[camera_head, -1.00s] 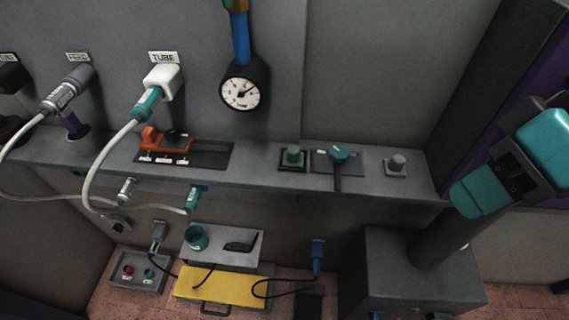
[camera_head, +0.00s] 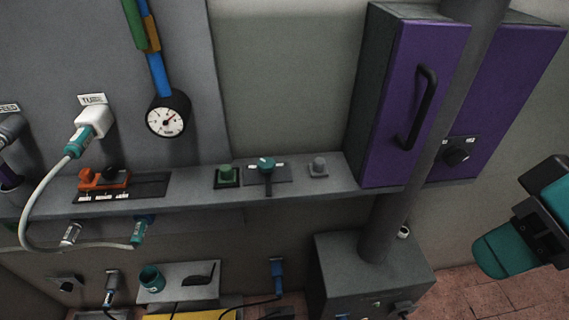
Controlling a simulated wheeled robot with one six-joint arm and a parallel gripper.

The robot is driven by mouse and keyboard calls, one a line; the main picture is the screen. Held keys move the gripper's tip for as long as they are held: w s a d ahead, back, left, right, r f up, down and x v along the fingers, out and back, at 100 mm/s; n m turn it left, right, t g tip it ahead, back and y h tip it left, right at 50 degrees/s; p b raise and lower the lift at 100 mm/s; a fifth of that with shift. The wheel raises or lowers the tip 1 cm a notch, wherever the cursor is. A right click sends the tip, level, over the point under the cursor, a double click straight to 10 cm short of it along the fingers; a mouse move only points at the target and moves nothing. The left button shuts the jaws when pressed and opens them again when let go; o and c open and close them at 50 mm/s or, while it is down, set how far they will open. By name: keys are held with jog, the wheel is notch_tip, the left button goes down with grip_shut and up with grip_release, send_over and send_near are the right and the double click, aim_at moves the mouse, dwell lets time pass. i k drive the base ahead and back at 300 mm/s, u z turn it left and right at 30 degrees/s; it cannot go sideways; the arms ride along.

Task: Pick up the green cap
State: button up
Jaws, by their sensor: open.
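The green cap (camera_head: 227,174) is a small, short green knob-like piece. It sits upright on a square dark base with a green border, on the grey shelf, left of a teal-topped lever switch. Nothing touches it, and its top and front are clear. A teal and dark part of my arm (camera_head: 520,238) shows at the right edge, well to the right of the cap and apart from it. My gripper's fingertips do not show in this view.
The grey shelf (camera_head: 205,198) also bears the teal-topped switch (camera_head: 266,164), a grey knob (camera_head: 318,165) and an orange block (camera_head: 90,180). A gauge (camera_head: 168,117) hangs behind. A purple cabinet (camera_head: 405,95) with a black handle and a grey post stand at the right.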

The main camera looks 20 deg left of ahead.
aim_at(226, 176)
jog(key=z, duration=2.05)
jog(key=i, duration=0.35)
jog(key=u, duration=3.55)
jog(key=i, duration=0.5)
